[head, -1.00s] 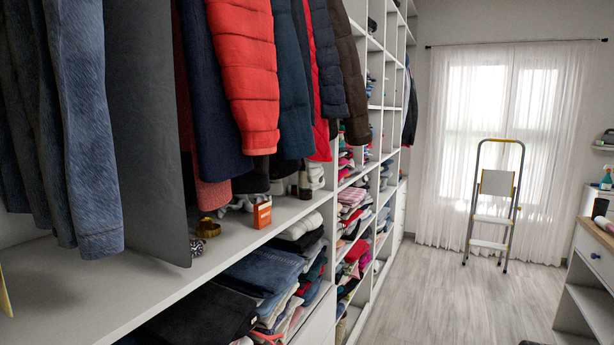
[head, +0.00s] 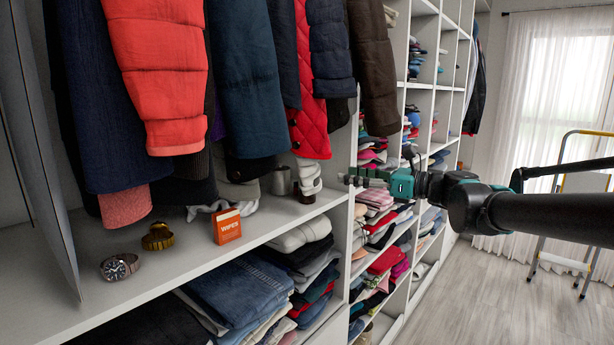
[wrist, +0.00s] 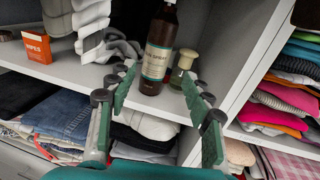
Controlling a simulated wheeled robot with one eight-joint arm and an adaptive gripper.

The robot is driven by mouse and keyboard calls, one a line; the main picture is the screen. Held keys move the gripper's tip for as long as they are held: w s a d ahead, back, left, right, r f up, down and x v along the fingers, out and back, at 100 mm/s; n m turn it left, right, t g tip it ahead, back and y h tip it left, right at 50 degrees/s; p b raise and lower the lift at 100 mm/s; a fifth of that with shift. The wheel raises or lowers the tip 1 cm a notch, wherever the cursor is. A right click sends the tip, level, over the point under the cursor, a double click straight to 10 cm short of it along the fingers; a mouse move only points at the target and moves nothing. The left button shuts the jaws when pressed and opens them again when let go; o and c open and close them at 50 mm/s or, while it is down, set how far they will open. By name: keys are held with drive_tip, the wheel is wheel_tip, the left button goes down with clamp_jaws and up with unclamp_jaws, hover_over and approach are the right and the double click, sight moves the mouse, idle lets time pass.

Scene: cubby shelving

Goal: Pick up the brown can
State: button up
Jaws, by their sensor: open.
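In the wrist view a tall brown bottle-shaped container (wrist: 160,48) with a pale label stands upright on the shelf, beyond the fingertips and roughly centred between them. Its top is cut off by the frame. It is the closest match to a brown can there. In the head view a dull grey-brown cylinder (head: 281,180) stands at the back of the shelf; I cannot tell whether it is a can. My gripper (wrist: 158,86) is open and empty, in front of the shelf edge. In the head view my gripper (head: 347,180) is right of the shelf items, near the upright divider.
A small cream-capped bottle (wrist: 183,66) stands close right of the brown container. A white stacked item (wrist: 90,28) and grey cloth (wrist: 122,48) are on its left. Coats hang above; folded clothes lie below.

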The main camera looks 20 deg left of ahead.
drive_tip(key=x, duration=1.7)
drive_tip(key=shift+a+r, duration=0.15)
drive_tip(key=shift+r, duration=0.4)
drive_tip(key=shift+s, duration=0.15)
clamp_jaws()
